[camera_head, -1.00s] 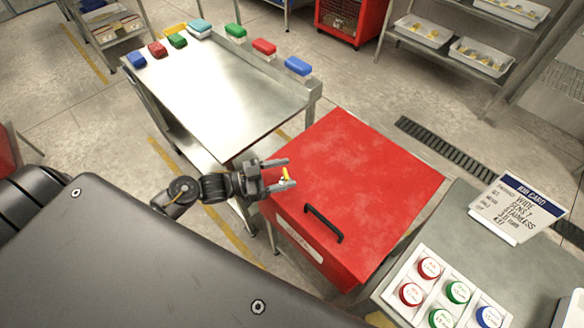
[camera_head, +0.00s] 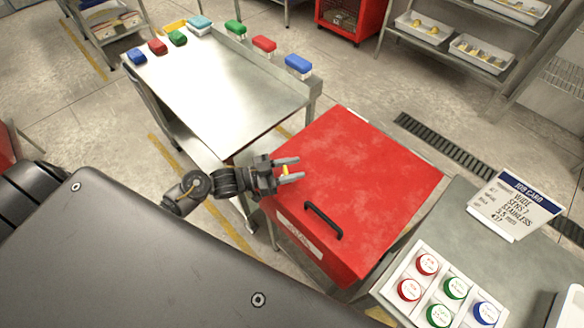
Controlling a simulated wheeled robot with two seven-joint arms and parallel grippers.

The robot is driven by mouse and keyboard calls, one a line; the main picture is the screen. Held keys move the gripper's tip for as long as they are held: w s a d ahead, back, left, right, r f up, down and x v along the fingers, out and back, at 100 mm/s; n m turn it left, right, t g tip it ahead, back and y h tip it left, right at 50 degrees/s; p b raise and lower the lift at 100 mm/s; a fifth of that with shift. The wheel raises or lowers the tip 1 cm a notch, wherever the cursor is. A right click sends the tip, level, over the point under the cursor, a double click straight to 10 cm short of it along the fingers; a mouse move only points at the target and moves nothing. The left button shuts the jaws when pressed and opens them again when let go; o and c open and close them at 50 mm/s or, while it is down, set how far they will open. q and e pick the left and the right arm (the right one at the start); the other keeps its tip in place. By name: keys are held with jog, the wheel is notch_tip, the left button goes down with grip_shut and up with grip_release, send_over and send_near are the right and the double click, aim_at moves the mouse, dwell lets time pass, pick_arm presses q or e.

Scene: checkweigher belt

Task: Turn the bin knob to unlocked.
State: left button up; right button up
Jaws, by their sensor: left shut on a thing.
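The red bin (camera_head: 370,180) stands in the middle with its lid closed and a black handle (camera_head: 323,222) on the lid. A small yellow piece, which looks like the bin knob (camera_head: 285,170), shows at the bin's left edge between the fingers of my left gripper (camera_head: 289,170). The gripper reaches in from the left and is shut on the knob. The fingers cover part of the knob, and its lock marking is too small to read. My right gripper is out of view.
A steel table (camera_head: 215,95) behind left holds several coloured blocks along its edges. Shelves with trays stand at the back right.

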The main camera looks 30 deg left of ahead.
pick_arm(q)
jog(key=shift+r+n+t+y+p, duration=0.15)
jog(key=shift+n+t+y+p, duration=0.55)
jog(key=shift+t+y+p, duration=0.1)
jog(key=shift+w+n+t+y+p, duration=0.1)
jog(key=shift+n+t+y+p, duration=0.5)
jog(key=shift+n+t+y, duration=0.15)
jog(key=shift+w+a+n+t+y+p, duration=0.15)
jog(key=shift+n+t+y+p, duration=0.4)
jog(key=shift+y, duration=0.55)
jog(key=shift+a+n+t+y+p, duration=0.25)
jog(key=shift+n+t+y, duration=0.25)
jog(key=shift+n+y, duration=0.5)
jog(key=shift+y, duration=0.35)
jog(key=o, duration=1)
